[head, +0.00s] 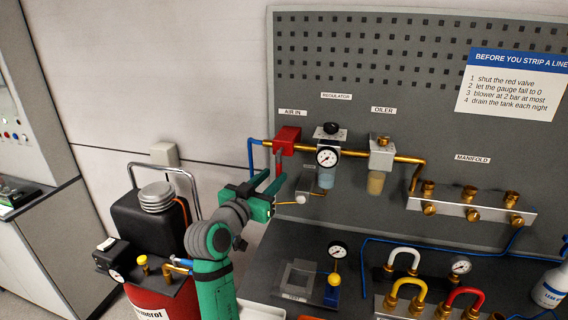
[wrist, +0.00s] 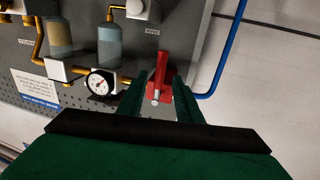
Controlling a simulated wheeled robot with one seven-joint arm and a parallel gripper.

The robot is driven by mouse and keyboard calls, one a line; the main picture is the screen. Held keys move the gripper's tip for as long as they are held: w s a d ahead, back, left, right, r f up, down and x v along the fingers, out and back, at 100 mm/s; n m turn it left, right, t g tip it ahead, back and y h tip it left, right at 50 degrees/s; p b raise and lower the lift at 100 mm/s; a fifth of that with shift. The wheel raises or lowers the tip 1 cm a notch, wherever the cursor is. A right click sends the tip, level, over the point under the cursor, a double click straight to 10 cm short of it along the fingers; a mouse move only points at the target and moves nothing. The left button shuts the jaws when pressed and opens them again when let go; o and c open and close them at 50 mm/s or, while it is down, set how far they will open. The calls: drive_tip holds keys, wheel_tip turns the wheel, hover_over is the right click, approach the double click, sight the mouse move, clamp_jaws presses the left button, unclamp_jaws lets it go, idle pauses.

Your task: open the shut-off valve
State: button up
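The shut-off valve is a red block (head: 287,138) under the AIR IN label on the grey panel, at the left end of the brass pipe. My gripper (head: 268,182) is just below and in front of the valve in the head view. In the wrist view its two green fingers (wrist: 158,95) are apart, one on each side of the lever's near end. Gaps show on both sides, and I see no contact.
A regulator gauge (head: 327,156) and an oiler (head: 381,152) hang right of the valve. A blue hose (wrist: 226,60) runs beside it. The bench (head: 262,262) below holds gauges and fittings.

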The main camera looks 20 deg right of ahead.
drive_tip(key=x, duration=0.8)
drive_tip(key=shift+d, duration=0.4)
drive_tip(key=shift+w+a, duration=0.1)
drive_tip(key=shift+f, duration=0.1)
clamp_jaws()
